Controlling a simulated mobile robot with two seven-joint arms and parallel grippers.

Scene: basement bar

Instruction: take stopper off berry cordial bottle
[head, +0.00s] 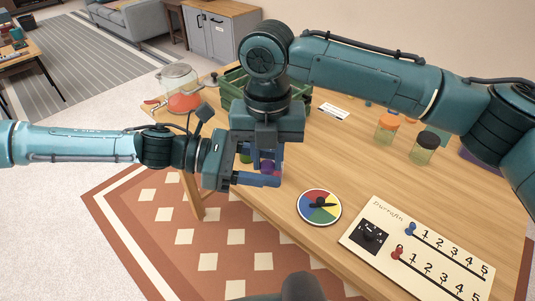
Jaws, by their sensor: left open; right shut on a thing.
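My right gripper (267,160) comes down from above at the table's left edge, shut on a small purple thing (268,167) that is mostly hidden by the fingers. I cannot tell if this is the stopper or part of the berry cordial bottle. My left gripper (270,172) reaches in from the left, open, with its blue fingers close around the same spot. Whether it touches the purple thing is not clear. A bit of green (245,157) shows behind the grippers. No whole bottle can be made out.
A green crate (233,103) stands behind the grippers, partly hidden by my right arm. Orange-lidded (386,131) and black-lidded (423,151) jars stand right. A colour spinner (319,208) and number board (415,262) lie in front.

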